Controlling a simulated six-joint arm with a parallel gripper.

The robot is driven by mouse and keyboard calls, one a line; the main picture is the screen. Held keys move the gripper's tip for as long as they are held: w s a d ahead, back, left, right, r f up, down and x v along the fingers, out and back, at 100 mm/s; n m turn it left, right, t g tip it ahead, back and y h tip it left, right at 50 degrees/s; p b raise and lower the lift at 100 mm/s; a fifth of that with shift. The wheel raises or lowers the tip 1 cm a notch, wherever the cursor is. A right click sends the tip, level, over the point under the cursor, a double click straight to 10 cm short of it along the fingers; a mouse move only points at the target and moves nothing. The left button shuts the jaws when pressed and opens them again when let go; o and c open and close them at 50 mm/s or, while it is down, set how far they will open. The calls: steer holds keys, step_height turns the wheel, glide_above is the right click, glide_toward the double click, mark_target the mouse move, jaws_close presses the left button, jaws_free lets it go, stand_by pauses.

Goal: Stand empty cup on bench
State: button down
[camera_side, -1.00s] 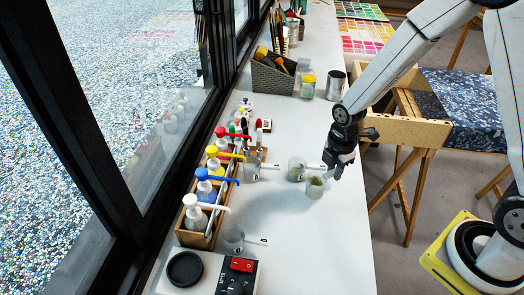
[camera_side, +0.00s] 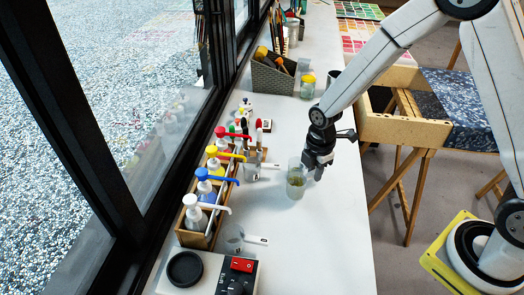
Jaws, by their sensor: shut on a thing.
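My gripper (camera_side: 309,168) is shut on a small clear cup (camera_side: 296,188) with a greenish-yellow patch inside, above or on the white bench (camera_side: 285,240); I cannot tell if its base touches. The held cup looks upright. Another clear cup (camera_side: 294,163) seems to stand directly behind it, mostly hidden by overlap. A clear cup with a white tag or handle (camera_side: 235,239) stands at the front of the bench. One more clear cup (camera_side: 252,172) stands beside the bottle rack.
A wooden rack (camera_side: 200,238) of pump bottles lines the window side. A scale with a black disc (camera_side: 185,268) and a red-switched control box (camera_side: 240,275) are at the front. A grey basket (camera_side: 272,80) and jar (camera_side: 308,86) stand farther back. The bench's right half is clear.

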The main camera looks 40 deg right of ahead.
steer(key=shift+f, duration=1.1)
steer(key=shift+f, duration=0.45)
steer(key=shift+c, duration=2.4)
jaws_free()
steer(key=shift+r, duration=0.2)
steer(key=shift+r, duration=3.75)
